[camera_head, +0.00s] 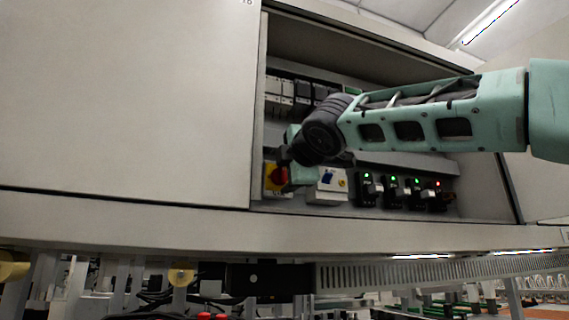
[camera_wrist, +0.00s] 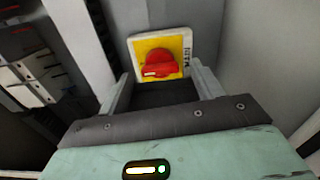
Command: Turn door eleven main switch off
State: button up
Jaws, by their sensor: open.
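The main switch is a red rotary knob (camera_wrist: 158,64) on a yellow plate (camera_wrist: 174,43) with a white surround, at the cabinet's left inner side. In the head view the red knob (camera_head: 279,175) is partly covered by my gripper. My gripper (camera_wrist: 160,82) is open, with one finger to each side of the knob in the wrist view. The fingertips are close to the knob; I cannot tell whether they touch it. The knob's handle lies roughly across the plate in the wrist view, tilted slightly. My gripper (camera_head: 285,160) reaches into the open cabinet in the head view.
A white box with a blue part (camera_head: 328,184) sits right of the switch. Several black units with green and red lights (camera_head: 392,190) stand farther right. Breakers (camera_head: 290,92) line a rail above. A closed grey panel (camera_head: 120,100) fills the left, and the cabinet's lower lip (camera_head: 150,218) runs below.

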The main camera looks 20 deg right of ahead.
jog(key=shift+w, duration=0.9)
jog(key=shift+c, duration=0.3)
jog(key=c, duration=0.9)
